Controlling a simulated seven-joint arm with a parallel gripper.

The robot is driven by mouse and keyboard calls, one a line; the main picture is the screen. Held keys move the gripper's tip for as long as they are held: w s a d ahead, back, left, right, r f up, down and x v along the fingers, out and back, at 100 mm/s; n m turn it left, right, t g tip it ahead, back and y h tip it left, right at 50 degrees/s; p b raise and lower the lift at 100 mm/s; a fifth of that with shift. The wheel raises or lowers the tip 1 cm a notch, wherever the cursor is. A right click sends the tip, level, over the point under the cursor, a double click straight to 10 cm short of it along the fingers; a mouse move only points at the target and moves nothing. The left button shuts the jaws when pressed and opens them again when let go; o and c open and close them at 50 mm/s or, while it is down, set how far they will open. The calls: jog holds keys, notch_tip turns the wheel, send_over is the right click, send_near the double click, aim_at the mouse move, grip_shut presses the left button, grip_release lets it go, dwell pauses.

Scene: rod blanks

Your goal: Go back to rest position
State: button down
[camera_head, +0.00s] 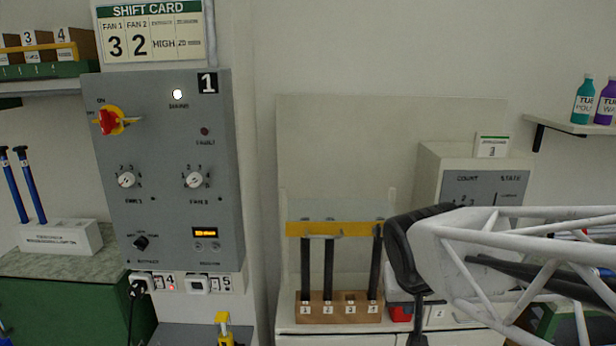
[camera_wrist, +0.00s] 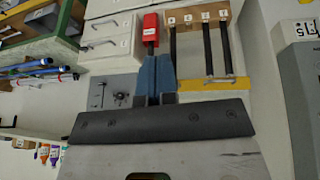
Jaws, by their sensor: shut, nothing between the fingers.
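My gripper (camera_wrist: 152,62) has two blue fingers closed together with nothing between them in the wrist view. In the head view my white lattice arm reaches in from the right, and the dark gripper end hangs in front of the bench, right of the rod rack. The wooden rack (camera_head: 340,311) holds three dark upright rods (camera_head: 330,270) in slots 1, 2 and 4; slot 3 is empty. The rods also show beyond the fingers in the wrist view (camera_wrist: 208,50). A red object (camera_wrist: 150,28) lies just past the fingertips in that view; whether they touch it is unclear.
A yellow bar (camera_head: 335,229) crosses the rods' upper ends. A grey box marked COUNT and STATE (camera_head: 485,188) stands behind my arm. A grey control panel (camera_head: 165,180) is on the left, with a red rotary switch (camera_head: 106,121). A shelf with bottles (camera_head: 580,125) is at right.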

jog(key=s+d+f+g+y, duration=0.1)
jog(key=s+g, duration=0.1)
jog(key=s, duration=0.9)
jog(key=shift+s+n, duration=0.2)
jog(key=shift+n, duration=0.1)
jog(key=shift+f, duration=0.1)
dwell(1.0)
